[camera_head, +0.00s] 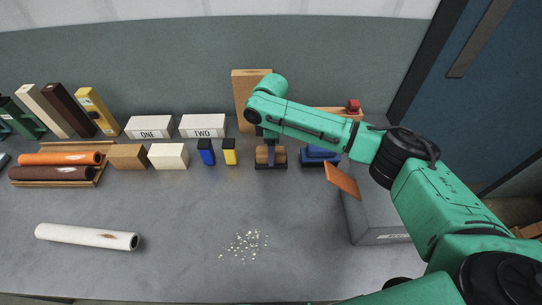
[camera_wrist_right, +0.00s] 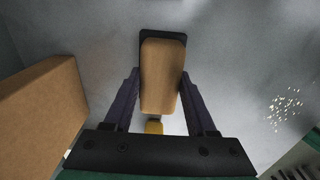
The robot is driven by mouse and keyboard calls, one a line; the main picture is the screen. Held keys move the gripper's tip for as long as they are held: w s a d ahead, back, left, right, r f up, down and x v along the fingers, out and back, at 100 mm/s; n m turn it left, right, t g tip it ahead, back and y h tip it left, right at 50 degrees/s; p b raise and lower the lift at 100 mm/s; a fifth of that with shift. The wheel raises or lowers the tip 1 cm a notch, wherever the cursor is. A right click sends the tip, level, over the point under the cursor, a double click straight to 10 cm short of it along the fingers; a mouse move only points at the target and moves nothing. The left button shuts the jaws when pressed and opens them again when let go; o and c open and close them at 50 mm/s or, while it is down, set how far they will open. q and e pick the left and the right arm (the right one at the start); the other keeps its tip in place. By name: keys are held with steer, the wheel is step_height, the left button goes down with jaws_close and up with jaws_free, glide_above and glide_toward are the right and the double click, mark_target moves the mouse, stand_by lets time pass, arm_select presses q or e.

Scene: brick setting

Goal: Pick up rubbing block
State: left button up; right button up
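The rubbing block appears to be the dark-based block with a wooden top (camera_head: 262,157), standing on the table near the middle of the head view. In the right wrist view its rounded wooden top (camera_wrist_right: 161,75) lies between the fingers, with the black base showing at its far end. My right gripper (camera_head: 270,148) points down over it. In the wrist view its two purple fingers (camera_wrist_right: 160,78) are open and straddle the wood closely. I cannot make out firm contact. My left gripper is not in view.
A tall wooden board (camera_head: 243,95) stands just behind the block. A blue-topped block (camera_head: 315,155) and a tilted orange plate (camera_head: 342,181) are to its right. Yellow (camera_head: 230,152) and blue (camera_head: 206,152) blocks stand left. Pale chips (camera_head: 244,245) lie in front.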

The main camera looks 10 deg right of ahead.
jaws_close()
step_height(320, 180, up, 20)
